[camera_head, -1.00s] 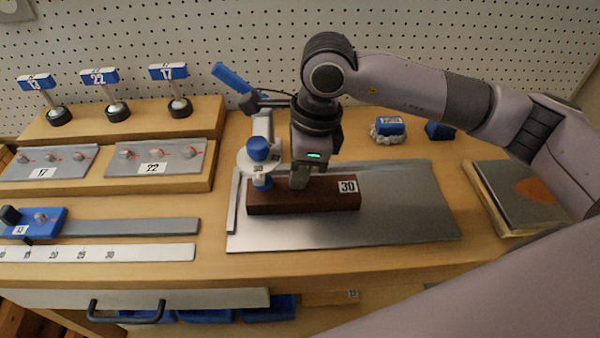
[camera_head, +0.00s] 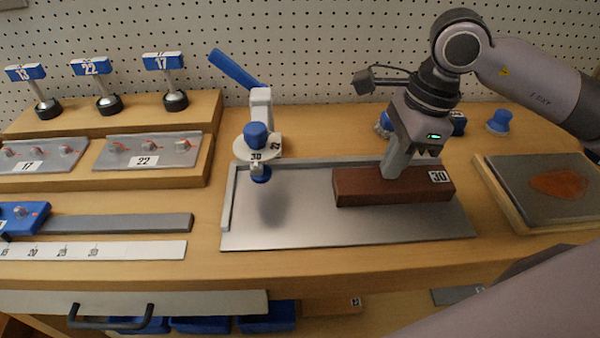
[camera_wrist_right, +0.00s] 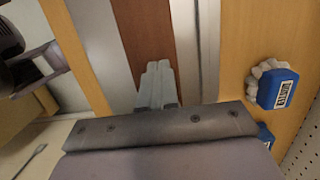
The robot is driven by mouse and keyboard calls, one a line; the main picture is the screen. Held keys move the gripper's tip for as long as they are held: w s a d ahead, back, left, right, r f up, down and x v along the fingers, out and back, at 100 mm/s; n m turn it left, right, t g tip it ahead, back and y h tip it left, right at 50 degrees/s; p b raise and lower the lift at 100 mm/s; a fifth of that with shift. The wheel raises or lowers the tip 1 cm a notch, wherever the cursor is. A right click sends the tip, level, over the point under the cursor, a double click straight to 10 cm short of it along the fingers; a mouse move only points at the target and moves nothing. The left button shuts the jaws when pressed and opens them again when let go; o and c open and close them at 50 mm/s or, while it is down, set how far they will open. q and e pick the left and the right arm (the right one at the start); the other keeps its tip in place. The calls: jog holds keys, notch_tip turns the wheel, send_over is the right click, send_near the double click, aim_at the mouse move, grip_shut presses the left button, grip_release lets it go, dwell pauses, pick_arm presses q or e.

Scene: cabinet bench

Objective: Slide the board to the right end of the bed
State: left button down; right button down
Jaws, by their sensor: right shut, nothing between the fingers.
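The board (camera_head: 360,190) is a dark red-brown block with a white label reading 30 at its right end. It lies on the right part of the bed (camera_head: 290,225), a flat metal plate with a raised strip at its left and back edges. My right gripper (camera_head: 392,172) is shut and empty, its fingertips at the board's top near the middle. In the right wrist view the shut fingers (camera_wrist_right: 157,85) are over the brown board (camera_wrist_right: 147,35). Whether they touch it is hard to tell. My left gripper is not in view.
A blue-handled clamp (camera_head: 257,130) stands at the bed's left end, its blue pad over bare metal. A wooden-framed plate with an orange patch (camera_head: 558,182) lies right of the bed. Small blue-topped items, including a blue knob (camera_head: 499,121), stand behind. The bed's left half is clear.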

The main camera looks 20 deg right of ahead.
jog(key=shift+s+d+f, duration=0.3)
jog(key=shift+d+f, duration=0.2)
jog(key=shift+d, duration=0.1)
jog(key=shift+r, duration=0.15)
jog(key=shift+w+d+r+p, duration=0.1)
jog(key=shift+r+p, duration=0.35)
jog(key=shift+r, duration=0.15)
jog(key=shift+r, duration=0.1)
jog(key=shift+d, duration=0.2)
jog(key=s+d, duration=0.1)
jog(key=d, duration=0.2)
jog(key=s+d+b, duration=0.1)
jog(key=d, duration=0.2)
jog(key=s+d+b, duration=0.1)
jog(key=d, duration=0.3)
jog(key=shift+s+d, duration=0.2)
jog(key=shift+d, duration=0.35)
